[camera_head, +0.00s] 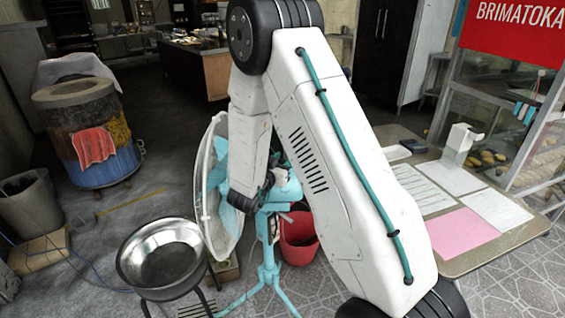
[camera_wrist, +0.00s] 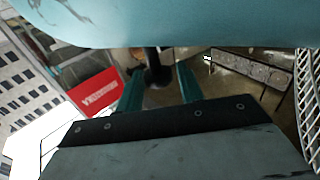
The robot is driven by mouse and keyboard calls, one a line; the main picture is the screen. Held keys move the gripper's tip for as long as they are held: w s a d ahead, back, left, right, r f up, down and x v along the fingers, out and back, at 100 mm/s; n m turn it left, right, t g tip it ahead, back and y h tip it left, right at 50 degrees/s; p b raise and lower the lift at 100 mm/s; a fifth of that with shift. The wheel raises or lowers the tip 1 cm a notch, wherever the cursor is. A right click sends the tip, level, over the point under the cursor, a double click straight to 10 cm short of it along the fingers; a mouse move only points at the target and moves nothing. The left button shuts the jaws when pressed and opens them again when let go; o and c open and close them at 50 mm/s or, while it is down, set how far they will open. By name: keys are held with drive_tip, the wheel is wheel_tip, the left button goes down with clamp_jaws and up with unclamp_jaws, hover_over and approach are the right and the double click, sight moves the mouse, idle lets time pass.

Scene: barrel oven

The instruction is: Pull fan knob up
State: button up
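The fan has a turquoise motor housing (camera_head: 285,188), a white-rimmed round cage (camera_head: 207,190) and a turquoise stand (camera_head: 268,255). My arm crosses in front of it and covers part of it. In the wrist view the turquoise housing (camera_wrist: 190,32) fills the top. A dark fan knob (camera_wrist: 156,72) stands out from the housing, its upper part hidden or out of view. My gripper (camera_wrist: 160,77) has its two teal fingers apart, one on each side of the knob, with gaps visible. I cannot tell whether either finger touches it. In the head view the knob is not distinguishable.
A metal bowl on a stand (camera_head: 163,258) is left of the fan's foot. A red bucket (camera_head: 299,240) is behind the stand. A table with papers (camera_head: 520,232) is at the right, and a barrel oven (camera_head: 85,125) at the left.

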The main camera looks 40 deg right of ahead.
drive_tip(key=shift+o, duration=0.5)
drive_tip(key=shift+s+a, duration=0.2)
drive_tip(key=shift+a, duration=0.2)
drive_tip(key=v, duration=0.7)
